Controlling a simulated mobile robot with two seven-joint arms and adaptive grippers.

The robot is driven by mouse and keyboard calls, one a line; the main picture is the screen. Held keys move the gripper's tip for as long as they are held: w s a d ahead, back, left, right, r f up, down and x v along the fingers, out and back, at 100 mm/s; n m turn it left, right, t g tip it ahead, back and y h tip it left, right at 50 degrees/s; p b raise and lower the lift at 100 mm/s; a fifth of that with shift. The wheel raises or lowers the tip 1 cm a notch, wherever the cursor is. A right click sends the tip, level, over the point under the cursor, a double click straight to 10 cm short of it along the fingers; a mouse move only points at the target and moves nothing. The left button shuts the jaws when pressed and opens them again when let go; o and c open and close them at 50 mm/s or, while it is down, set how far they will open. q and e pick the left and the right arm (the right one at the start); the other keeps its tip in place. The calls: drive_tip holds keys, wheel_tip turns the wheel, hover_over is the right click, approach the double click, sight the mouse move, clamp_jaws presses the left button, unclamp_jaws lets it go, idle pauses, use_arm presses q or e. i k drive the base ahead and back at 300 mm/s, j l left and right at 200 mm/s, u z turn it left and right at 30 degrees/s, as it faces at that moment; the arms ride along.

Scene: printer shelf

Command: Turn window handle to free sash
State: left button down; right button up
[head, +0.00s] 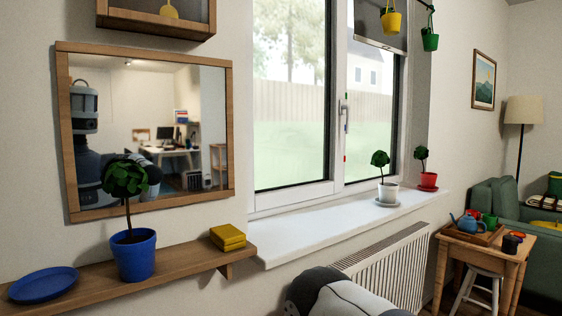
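The window handle (344,112) is a small light-coloured lever on the middle upright of the white window frame (338,60). It looks roughly vertical, but it is too small to tell exactly which way it points. Small coloured marks show on the frame near and below it. The sash (292,100) to its left appears closed against the frame. Neither of my grippers is in view. Only a grey and black part of my arm shows at the bottom, below the sill and well away from the handle.
The white sill (330,222) holds two potted plants (387,192) (427,180) toward its right end. A radiator (385,265) stands below. A wooden shelf (190,265) with a blue pot (135,256) is left. Hanging pots (391,23) (430,40) are upper right.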

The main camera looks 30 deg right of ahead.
sight(335, 11)
drive_tip(key=z, duration=1.45)
drive_tip(key=i+l, duration=0.25)
drive_tip(key=i+l+u, duration=0.1)
drive_tip(key=i+l, duration=0.15)
drive_tip(key=l, duration=0.2)
drive_tip(key=i+l+u, duration=0.1)
drive_tip(key=i+l, duration=0.4)
drive_tip(key=l, duration=0.2)
drive_tip(key=i+l+u, duration=0.1)
drive_tip(key=l, duration=0.3)
drive_tip(key=i+l, duration=0.3)
drive_tip(key=i+l+u, duration=0.1)
drive_tip(key=i+l, duration=0.15)
drive_tip(key=l, duration=0.25)
drive_tip(key=i+l, duration=0.2)
drive_tip(key=l, duration=0.2)
drive_tip(key=u, duration=0.05)
